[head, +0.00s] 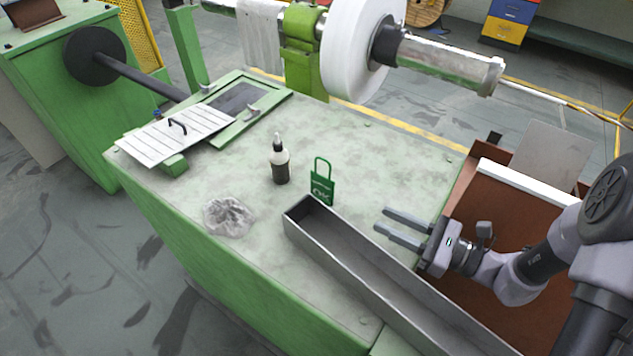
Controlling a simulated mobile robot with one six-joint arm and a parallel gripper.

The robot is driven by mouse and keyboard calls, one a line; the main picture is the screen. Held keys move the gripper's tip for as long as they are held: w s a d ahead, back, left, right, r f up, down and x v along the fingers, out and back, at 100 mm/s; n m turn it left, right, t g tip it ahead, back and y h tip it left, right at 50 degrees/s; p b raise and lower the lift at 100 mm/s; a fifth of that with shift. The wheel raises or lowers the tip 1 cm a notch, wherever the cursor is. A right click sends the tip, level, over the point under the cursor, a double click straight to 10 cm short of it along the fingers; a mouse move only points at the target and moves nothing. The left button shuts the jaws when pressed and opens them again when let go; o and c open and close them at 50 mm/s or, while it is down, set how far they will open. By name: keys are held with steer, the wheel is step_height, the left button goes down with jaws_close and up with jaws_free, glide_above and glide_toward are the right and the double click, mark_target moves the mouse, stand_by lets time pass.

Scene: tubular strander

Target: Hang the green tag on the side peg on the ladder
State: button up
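The green tag (322,190) stands upright on the pale worktop, with a loop handle at its top and light lettering on its face. Nothing is between the fingers. A clear gap separates the fingertips from the tag. No ladder or side peg can be made out in this view.
The grey trough (338,247) runs from the tag toward the lower right. A dark bottle (280,164) and a crumpled rag (228,216) are left of the tag. A white roll (352,50) on a shaft is behind. The worktop (385,165) behind the tag is clear.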

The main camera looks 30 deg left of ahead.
mark_target(322, 196)
steer(key=shift+m+t, duration=0.3)
steer(key=w+a+b, duration=0.1)
steer(key=a, duration=0.5)
steer(key=a+b, duration=0.1)
steer(key=a, duration=0.4)
steer(key=w+a+b, duration=0.1)
steer(key=a+b, duration=0.1)
steer(key=a, duration=0.4)
steer(key=shift+w+a+f, duration=0.15)
steer(key=shift+w+a, duration=0.15)
steer(key=shift+d, duration=0.1)
jaws_close()
